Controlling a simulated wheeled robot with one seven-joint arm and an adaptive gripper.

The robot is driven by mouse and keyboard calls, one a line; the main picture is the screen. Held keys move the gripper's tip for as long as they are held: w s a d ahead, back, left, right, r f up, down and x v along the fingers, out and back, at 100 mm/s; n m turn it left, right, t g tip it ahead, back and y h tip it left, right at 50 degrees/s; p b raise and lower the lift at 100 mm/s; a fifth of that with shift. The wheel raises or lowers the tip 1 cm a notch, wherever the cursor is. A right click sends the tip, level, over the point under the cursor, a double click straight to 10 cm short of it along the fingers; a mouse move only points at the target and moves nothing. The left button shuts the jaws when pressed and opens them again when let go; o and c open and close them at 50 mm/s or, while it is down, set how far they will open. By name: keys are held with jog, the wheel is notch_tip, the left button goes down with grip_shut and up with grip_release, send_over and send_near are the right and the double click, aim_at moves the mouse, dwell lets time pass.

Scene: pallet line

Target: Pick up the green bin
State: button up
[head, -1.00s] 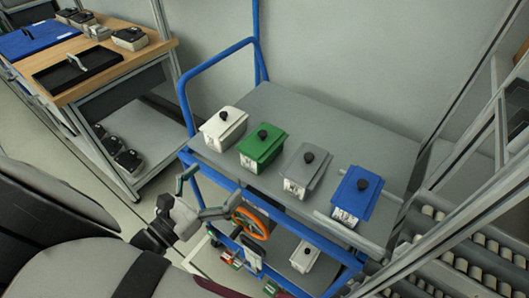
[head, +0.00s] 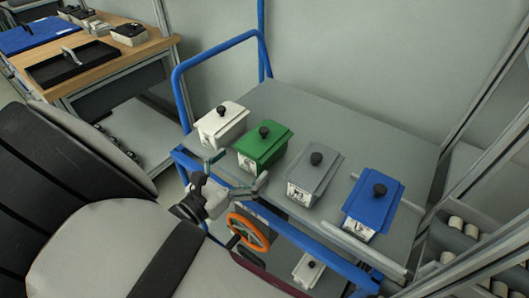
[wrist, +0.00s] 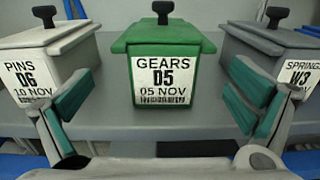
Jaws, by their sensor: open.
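The green bin (head: 262,147) has a black knob on its lid and stands on the grey top of a blue-framed cart (head: 285,105), second from the left in a row. In the wrist view the green bin (wrist: 163,70) is straight ahead, its white label reading GEARS D5, 05 NOV. My gripper (head: 238,172) is open and empty at the cart's front edge, just in front of the green bin. In the wrist view my gripper's teal-padded fingers (wrist: 163,100) are spread to either side of the bin's front, apart from it.
A white bin (head: 221,126) labelled PINS D6 stands left of the green one. A grey bin (head: 312,175) labelled SPRINGS and a blue bin (head: 372,212) stand to the right. An orange handwheel (head: 248,232) is below my gripper. A wooden workbench (head: 150,47) is at the back left.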

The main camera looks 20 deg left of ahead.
aim_at(258, 150)
jog(key=shift+b+x, duration=0.85)
jog(key=shift+x, duration=2.1)
jog(key=shift+d+r, duration=0.15)
jog(key=shift+c, duration=0.6)
jog(key=c, duration=1.9)
